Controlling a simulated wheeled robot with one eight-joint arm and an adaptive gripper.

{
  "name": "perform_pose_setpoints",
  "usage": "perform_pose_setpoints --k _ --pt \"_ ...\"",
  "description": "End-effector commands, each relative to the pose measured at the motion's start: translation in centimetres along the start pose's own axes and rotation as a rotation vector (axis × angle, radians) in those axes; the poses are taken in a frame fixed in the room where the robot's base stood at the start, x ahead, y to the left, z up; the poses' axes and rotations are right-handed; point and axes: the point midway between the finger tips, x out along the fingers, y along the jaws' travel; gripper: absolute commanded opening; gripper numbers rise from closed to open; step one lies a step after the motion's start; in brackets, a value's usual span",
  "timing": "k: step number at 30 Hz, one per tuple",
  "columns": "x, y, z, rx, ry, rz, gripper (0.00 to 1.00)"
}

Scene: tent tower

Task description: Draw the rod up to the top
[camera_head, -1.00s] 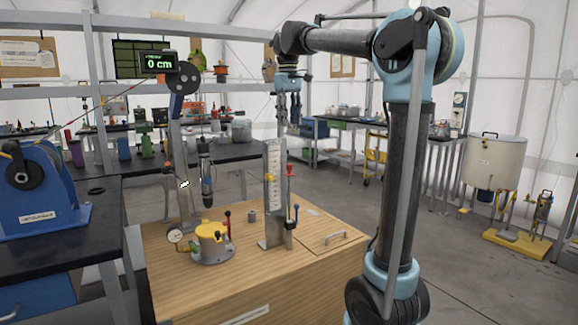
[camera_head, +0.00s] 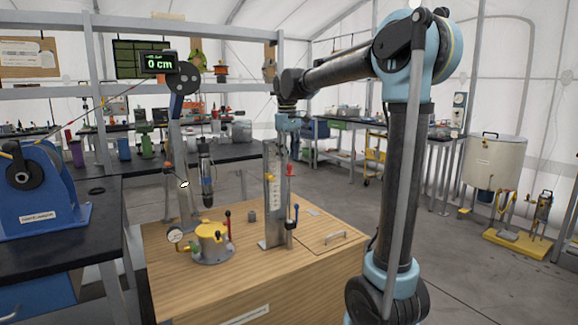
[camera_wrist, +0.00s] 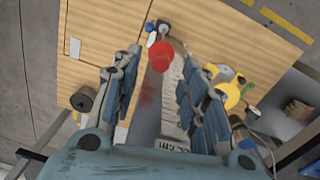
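A metal stand with a white vertical scale (camera_head: 272,215) rises from the wooden bench. A red knob (camera_head: 290,169) shows at the stand's right side and a yellow pointer (camera_head: 270,177) on the scale. My gripper (camera_head: 284,152) points down at the stand's upper part. In the wrist view my gripper (camera_wrist: 160,100) has its two fingers spread, with a gap between them. The red knob (camera_wrist: 160,55) lies just ahead of that gap, and the pale scale (camera_wrist: 172,100) runs down between the fingers. I cannot tell any contact. The rod itself is not clearly seen.
A display (camera_head: 159,63) reads 0 cm. A dark cylinder (camera_head: 206,180) hangs behind the pot. The bench top's right side is fairly clear.

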Motion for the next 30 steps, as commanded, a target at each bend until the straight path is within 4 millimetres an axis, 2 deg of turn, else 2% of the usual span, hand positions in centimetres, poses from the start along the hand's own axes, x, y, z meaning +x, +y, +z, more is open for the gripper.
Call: perform_pose_setpoints --k 3,9,19,20,25,30 --pt "1.7 0.0 0.0 0.0 0.0 0.0 0.4" --pt "3.3 0.0 0.0 0.0 0.0 0.0 0.4" --pt "3.6 0.0 0.0 0.0 0.0 0.0 0.4" --pt "3.6 0.0 0.0 0.0 0.0 0.0 0.37" --pt "3.6 0.0 0.0 0.0 0.0 0.0 0.0" --pt "3.6 0.0 0.0 0.0 0.0 0.0 0.0"
